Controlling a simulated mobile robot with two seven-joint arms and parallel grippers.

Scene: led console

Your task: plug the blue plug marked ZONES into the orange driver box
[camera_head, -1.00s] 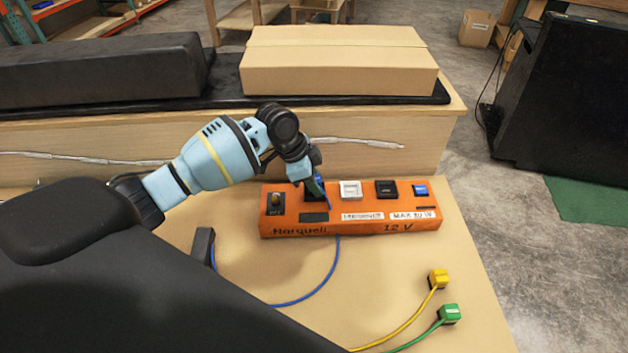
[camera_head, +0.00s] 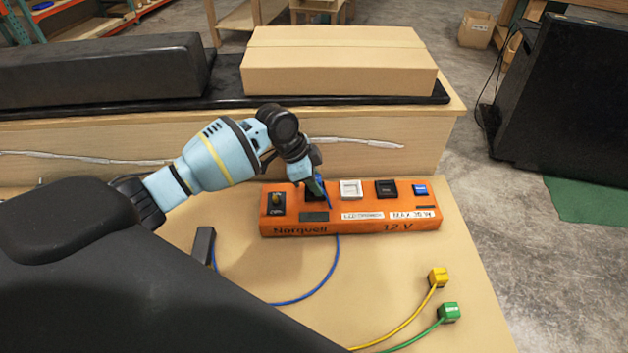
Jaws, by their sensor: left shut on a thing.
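The orange driver box (camera_head: 345,229) lies on the tan table top, with "Norquell" and "12 V" on its front. Its top carries a knob (camera_head: 276,203) at the left, a white socket block (camera_head: 350,189), a black one (camera_head: 386,189) and a blue part (camera_head: 421,190) at the right. My left gripper (camera_head: 318,190) points down over the box's left half and is shut on the blue plug (camera_head: 326,192), which is mostly hidden by the fingers. Its blue cable (camera_head: 333,262) runs down in front of the box. Whether the plug is seated cannot be told. My right gripper is not in view.
A yellow plug (camera_head: 438,277) and a green plug (camera_head: 449,312) lie with their cables at the front right. A dark block (camera_head: 203,245) stands left of the box. A cardboard carton (camera_head: 338,62) sits behind on a bench. The table between box and plugs is clear.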

